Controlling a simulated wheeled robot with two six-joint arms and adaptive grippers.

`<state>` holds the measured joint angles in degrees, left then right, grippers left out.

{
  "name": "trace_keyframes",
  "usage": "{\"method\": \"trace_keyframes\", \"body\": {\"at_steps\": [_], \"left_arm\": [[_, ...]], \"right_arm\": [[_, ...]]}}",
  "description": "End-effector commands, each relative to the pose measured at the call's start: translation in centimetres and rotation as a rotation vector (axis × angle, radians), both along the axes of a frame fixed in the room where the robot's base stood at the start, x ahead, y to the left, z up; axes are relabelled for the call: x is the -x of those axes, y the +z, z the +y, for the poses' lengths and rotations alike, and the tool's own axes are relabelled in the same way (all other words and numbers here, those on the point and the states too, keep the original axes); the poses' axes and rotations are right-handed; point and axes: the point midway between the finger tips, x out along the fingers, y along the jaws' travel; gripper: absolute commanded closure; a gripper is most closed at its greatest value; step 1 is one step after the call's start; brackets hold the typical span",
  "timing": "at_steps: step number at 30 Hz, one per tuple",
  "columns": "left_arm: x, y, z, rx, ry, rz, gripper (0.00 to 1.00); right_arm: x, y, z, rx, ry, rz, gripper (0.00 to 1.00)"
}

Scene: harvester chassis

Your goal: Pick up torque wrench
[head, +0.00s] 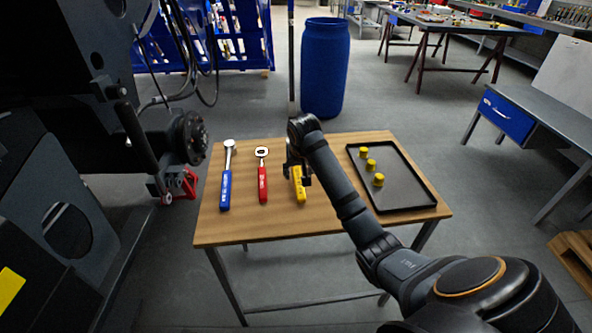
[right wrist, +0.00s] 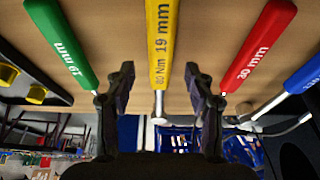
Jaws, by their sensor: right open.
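The torque wrenches lie in a row on a wooden table. The yellow wrench (head: 300,190) is partly hidden under my right gripper (head: 297,172). In the right wrist view the yellow handle (right wrist: 160,45) reads 80 Nm 19 mm and lies between the open fingers (right wrist: 160,72), which do not visibly touch it. The red wrench (head: 263,185), marked 30 mm in the right wrist view (right wrist: 262,45), and the blue wrench (head: 225,190) lie to the left. A green 19 mm wrench (right wrist: 62,45) shows in the right wrist view; my arm hides it in the head view. My left gripper is out of view.
A black tray (head: 408,207) with three yellow caps (head: 371,165) sits on the table's right side. Dark machinery (head: 75,130) stands close on the left. A blue barrel (head: 325,70) stands behind the table (head: 240,232). The table's front strip is bare.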

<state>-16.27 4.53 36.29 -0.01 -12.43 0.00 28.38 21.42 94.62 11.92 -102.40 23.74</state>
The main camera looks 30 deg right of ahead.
Motion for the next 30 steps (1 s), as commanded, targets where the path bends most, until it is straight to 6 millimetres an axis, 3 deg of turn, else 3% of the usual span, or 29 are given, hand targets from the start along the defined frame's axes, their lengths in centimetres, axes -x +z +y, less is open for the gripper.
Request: {"method": "trace_keyframes", "body": {"at_steps": [4,10,30], "left_arm": [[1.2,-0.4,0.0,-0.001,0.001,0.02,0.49],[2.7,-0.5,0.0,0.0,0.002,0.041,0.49],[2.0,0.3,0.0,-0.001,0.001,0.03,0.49]], "right_arm": [[-0.7,-2.1,-0.3,-0.001,0.001,0.002,0.46],[-0.9,-2.4,-0.4,0.001,0.001,-0.001,0.46],[-0.9,-2.6,-0.4,0.001,0.001,-0.001,0.46]]}}
